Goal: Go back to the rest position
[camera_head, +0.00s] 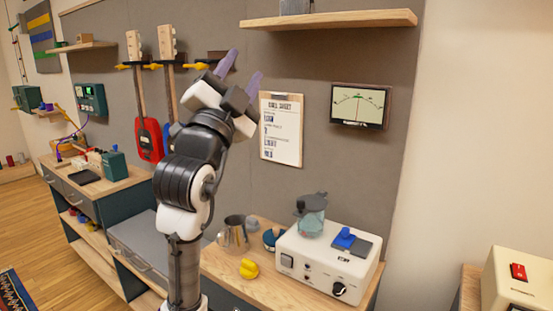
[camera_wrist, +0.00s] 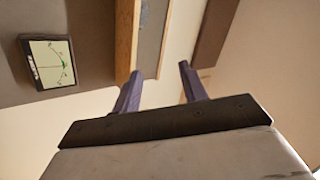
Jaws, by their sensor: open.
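My gripper (camera_head: 240,72) is raised in the head view, its two purple fingers pointing up and to the right in front of the grey wall panel. The fingers are spread apart. In the wrist view my gripper (camera_wrist: 160,88) is also open, with nothing between its fingertips. My arm rises through the middle of the head view and hides part of the bench and wall behind it.
A wooden shelf (camera_head: 340,20) is at the upper right. A clipboard (camera_head: 281,130) and a meter (camera_head: 359,106) hang below it. The bench holds a metal pitcher (camera_head: 234,232), a yellow object (camera_head: 249,269) and a white device (camera_head: 318,268). Guitars (camera_head: 149,138) hang left.

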